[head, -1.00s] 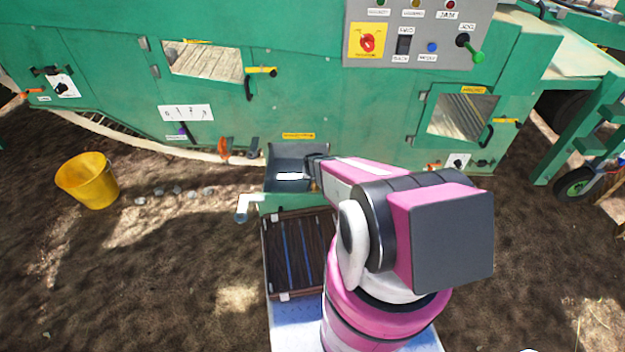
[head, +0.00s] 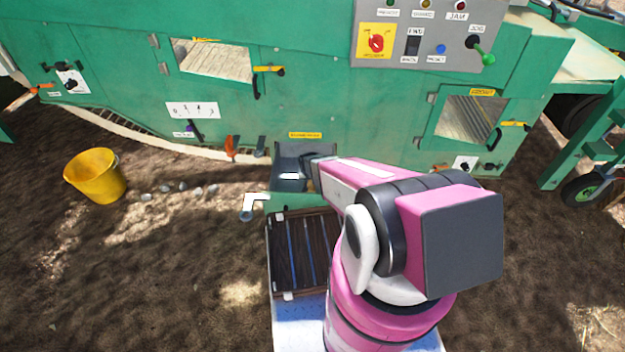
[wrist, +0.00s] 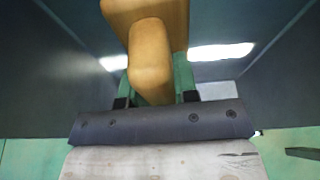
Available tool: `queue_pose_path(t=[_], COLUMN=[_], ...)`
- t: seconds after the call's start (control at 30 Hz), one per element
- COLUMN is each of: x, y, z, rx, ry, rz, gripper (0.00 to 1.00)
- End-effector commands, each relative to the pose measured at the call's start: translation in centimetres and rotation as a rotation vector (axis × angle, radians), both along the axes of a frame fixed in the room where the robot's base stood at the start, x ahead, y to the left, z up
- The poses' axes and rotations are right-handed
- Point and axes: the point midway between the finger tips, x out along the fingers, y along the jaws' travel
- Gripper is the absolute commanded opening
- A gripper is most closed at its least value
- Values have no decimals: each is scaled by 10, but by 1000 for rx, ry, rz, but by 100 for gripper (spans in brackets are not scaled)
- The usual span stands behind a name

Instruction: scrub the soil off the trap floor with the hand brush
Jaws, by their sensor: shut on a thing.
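The trap (head: 290,152) is a dark grey open box low on the green machine, left of my arm in the head view. My gripper (wrist: 153,82) is inside it, between dark side walls in the wrist view. Its green fingers are shut on the orange-brown handle of the hand brush (wrist: 150,60). The brush's wider end is at the top of that view; its bristles are hidden. Bright white patches show on the trap floor (wrist: 220,52). I cannot make out soil there. In the head view, my forearm and wrist hide the brush.
A yellow bucket (head: 95,175) stands on the ground at left, with several stones (head: 180,188) beside it. A dark slatted crate (head: 292,260) lies below the trap. The control panel (head: 425,38) is above.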

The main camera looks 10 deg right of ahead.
Motion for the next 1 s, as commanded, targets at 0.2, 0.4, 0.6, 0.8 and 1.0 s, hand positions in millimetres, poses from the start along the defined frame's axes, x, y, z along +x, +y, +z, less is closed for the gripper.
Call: queue_pose_path(t=[0.2, 0.4, 0.6, 0.8, 1.0], x=[-20, -19, -17, -14, -12], y=[26, 32, 42, 56, 66], z=[3, 3, 2, 1, 1], rx=[31, 31, 31, 29, 30], ry=[39, 39, 39, 39, 39], rz=[-46, -47, -46, -45, -47], gripper=[9, 9, 9, 9, 9])
